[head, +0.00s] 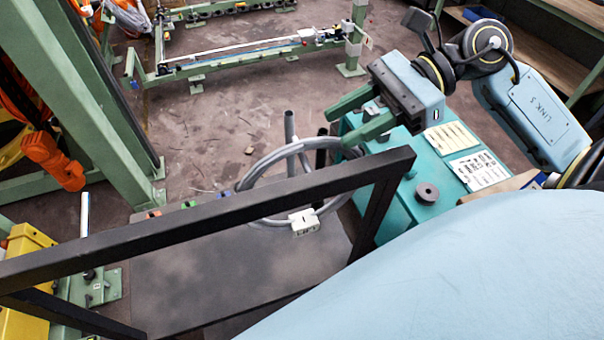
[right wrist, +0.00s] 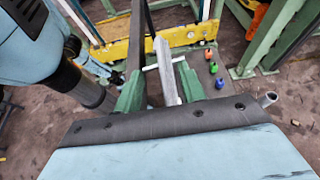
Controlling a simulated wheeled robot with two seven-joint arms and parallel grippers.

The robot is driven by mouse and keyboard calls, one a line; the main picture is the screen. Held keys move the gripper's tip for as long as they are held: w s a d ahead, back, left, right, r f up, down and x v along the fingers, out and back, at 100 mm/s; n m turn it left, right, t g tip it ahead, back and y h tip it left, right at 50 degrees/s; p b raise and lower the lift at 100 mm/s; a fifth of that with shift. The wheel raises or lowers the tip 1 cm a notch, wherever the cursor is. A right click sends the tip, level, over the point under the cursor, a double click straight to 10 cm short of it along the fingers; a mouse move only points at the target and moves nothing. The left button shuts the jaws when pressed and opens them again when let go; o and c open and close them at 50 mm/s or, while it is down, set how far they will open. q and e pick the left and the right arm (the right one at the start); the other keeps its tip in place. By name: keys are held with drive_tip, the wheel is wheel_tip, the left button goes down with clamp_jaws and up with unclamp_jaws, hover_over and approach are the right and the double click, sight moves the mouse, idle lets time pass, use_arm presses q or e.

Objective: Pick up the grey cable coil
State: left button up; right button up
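The grey cable coil (head: 246,181) is a large ring with a white tag (head: 304,221) at its lower side, in the middle of the head view. A black frame bar crosses in front of it and hides part of it. My right gripper (head: 338,126) has its two green fingers spread, beside the coil's upper right side. In the right wrist view the fingers (right wrist: 160,82) stand apart, with a pale grey strip (right wrist: 166,72) between them that looks like the coil seen edge-on. I cannot tell whether the fingers touch it. My left gripper is not in view.
The black frame (head: 200,220) stands over the dark tabletop (head: 200,275). An upright grey post (head: 290,128) rises behind the coil. A teal case (head: 405,205) with papers and a black knob (head: 427,193) is at right. A green column (head: 85,90) stands at left.

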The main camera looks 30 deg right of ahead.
sight(316, 137)
drive_tip(key=shift+p+x, duration=0.95)
drive_tip(key=shift+x, duration=1.55)
drive_tip(key=shift+w+a+f, duration=0.1)
drive_tip(key=shift+w+a, duration=0.15)
drive_tip(key=shift+a, duration=0.2)
clamp_jaws()
